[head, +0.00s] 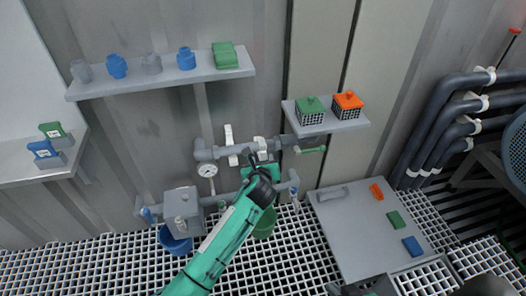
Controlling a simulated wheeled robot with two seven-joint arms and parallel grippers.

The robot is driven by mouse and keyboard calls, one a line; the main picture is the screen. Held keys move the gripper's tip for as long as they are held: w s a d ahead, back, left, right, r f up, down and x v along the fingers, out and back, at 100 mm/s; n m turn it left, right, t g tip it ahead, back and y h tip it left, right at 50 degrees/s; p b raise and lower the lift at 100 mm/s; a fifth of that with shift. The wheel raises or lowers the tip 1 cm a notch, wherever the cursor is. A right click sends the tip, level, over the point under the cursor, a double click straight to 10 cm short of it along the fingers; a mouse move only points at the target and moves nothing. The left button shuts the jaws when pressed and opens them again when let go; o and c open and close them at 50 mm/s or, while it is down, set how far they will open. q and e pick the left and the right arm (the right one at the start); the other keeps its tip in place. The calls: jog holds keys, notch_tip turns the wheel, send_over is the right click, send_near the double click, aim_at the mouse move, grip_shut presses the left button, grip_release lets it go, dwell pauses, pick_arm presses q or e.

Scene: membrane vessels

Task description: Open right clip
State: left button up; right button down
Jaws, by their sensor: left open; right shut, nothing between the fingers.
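A grey horizontal pipe vessel (238,150) is fixed on the wall below the shelves. A white left clip (229,134) on it sticks up above the pipe. A second white clip, the right clip (260,142), sits further right, just above my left gripper. My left gripper (263,163) is at the end of the green arm, close to the right clip. It is open, but my wrist hides most of its fingers, and I cannot tell whether it touches the clip. Dark parts of my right gripper (365,287) show at the bottom edge, away from the vessel; it is shut and empty.
A gauge (208,170) hangs left under the pipe, and a green valve lever (314,149) juts out right. Shelves above hold blue and grey fittings and two caged boxes. A grey panel (350,235) with coloured blocks lies at right. Buckets stand below.

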aim_at(263, 148)
pick_arm(q)
jog(key=b+x, duration=0.2)
jog(key=x, duration=0.6)
jog(key=shift+w+f+b, duration=0.25)
jog(key=shift+w+b, duration=0.05)
jog(key=shift+b+x, duration=0.3)
jog(key=shift+x, duration=0.6)
pick_arm(e)
jog(key=w+a+t+y, duration=0.1)
jog(key=a+t+y, duration=0.2)
jog(key=a, duration=0.3)
jog(key=shift+w+r+t, duration=0.3)
jog(key=shift+r+t, duration=0.05)
jog(key=shift+t, duration=0.45)
jog(key=shift+a, duration=0.1)
pick_arm(q)
grip_shut()
